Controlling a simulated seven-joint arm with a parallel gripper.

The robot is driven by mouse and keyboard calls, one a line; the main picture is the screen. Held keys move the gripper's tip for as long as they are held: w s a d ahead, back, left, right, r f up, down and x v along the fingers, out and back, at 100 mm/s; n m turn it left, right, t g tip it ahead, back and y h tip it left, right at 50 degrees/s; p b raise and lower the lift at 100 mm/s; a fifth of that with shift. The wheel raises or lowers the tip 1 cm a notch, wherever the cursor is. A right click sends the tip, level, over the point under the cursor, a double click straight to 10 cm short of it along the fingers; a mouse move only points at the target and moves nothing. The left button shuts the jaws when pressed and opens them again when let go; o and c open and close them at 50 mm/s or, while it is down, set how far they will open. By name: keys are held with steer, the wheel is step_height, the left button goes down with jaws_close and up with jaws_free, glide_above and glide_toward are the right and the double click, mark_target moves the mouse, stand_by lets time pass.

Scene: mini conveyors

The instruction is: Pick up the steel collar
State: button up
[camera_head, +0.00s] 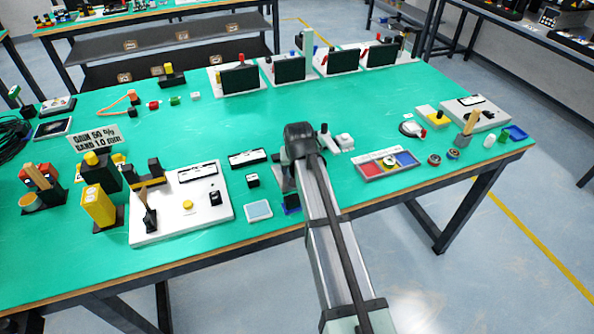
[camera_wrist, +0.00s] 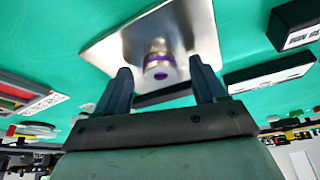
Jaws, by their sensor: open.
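In the wrist view, my gripper (camera_wrist: 164,84) has its two dark fingers apart, with nothing held between them. Past the fingertips, a short round metallic piece with purple bands and a pale end (camera_wrist: 158,62) shows between them. It may be the steel collar, but I cannot tell for sure. It stands on a shiny metal plate (camera_wrist: 115,45) on the green table. I cannot tell whether the fingers reach around it. In the head view, my arm hides most of this spot; part of the grey plate (camera_head: 281,180) shows left of the arm.
A white panel (camera_head: 160,220) with a lever and yellow button lies to the left. A black labelled bar (camera_head: 247,158) lies near my arm. A tray with red, grey and blue sections (camera_head: 372,172) lies to the right. The green table's middle back is fairly clear.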

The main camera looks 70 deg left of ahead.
steer(key=shift+f, duration=0.1)
steer(key=c, duration=1.3)
steer(key=shift+o, duration=0.2)
